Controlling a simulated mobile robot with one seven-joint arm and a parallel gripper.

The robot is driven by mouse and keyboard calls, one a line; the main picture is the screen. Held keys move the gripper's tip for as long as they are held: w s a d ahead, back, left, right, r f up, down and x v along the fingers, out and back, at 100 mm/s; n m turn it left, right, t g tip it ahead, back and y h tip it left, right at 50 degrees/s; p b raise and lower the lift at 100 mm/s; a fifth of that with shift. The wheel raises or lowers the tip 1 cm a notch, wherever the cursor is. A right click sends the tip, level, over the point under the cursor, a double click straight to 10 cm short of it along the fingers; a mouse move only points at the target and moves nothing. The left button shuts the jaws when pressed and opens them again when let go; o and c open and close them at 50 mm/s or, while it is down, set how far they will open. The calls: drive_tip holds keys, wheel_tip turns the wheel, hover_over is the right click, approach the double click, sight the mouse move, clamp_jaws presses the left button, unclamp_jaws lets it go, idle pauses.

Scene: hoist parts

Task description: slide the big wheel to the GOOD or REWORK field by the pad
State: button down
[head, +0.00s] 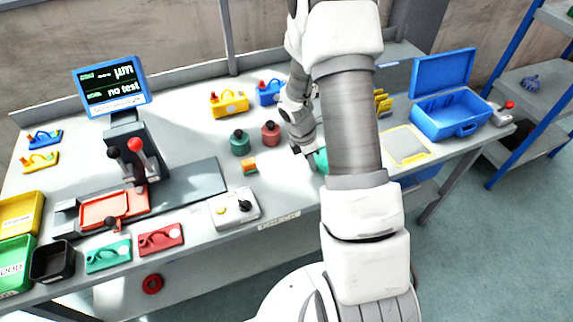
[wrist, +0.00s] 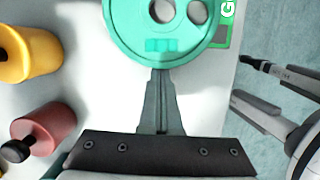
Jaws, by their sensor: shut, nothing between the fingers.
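The big wheel (wrist: 160,35) is teal, with round holes and a small darker teal patch near its lower edge. It lies flat on the table at the top of the wrist view, cut by the frame. In the head view only a bit of the wheel (head: 321,160) shows beside my arm. My gripper (wrist: 158,74) is shut and empty, its fingertips at the wheel's near edge below the patch; I cannot tell if they touch. A green-bordered field (wrist: 224,14) with a white "G" shows at the wheel's right side, partly hidden. A yellow-outlined field (head: 407,146) lies farther right.
In the wrist view a yellow cylinder (wrist: 26,54) and a red knobbed one (wrist: 45,128) stand to the left. A blue open case (head: 450,112) stands at the right. A monitor (head: 111,87) reads "no test". The table's front edge runs close by my gripper.

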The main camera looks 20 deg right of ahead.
drive_tip(key=d+p, duration=0.2)
drive_tip(key=d, duration=0.6)
drive_tip(key=s+d+p, duration=0.1)
drive_tip(key=d+p, duration=0.1)
drive_tip(key=d, duration=0.6)
drive_tip(key=d+p, duration=0.1)
drive_tip(key=d, duration=0.7)
drive_tip(key=shift+s+d+r+p, duration=0.1)
drive_tip(key=shift+s+p, duration=0.1)
drive_tip(key=shift+p, duration=0.2)
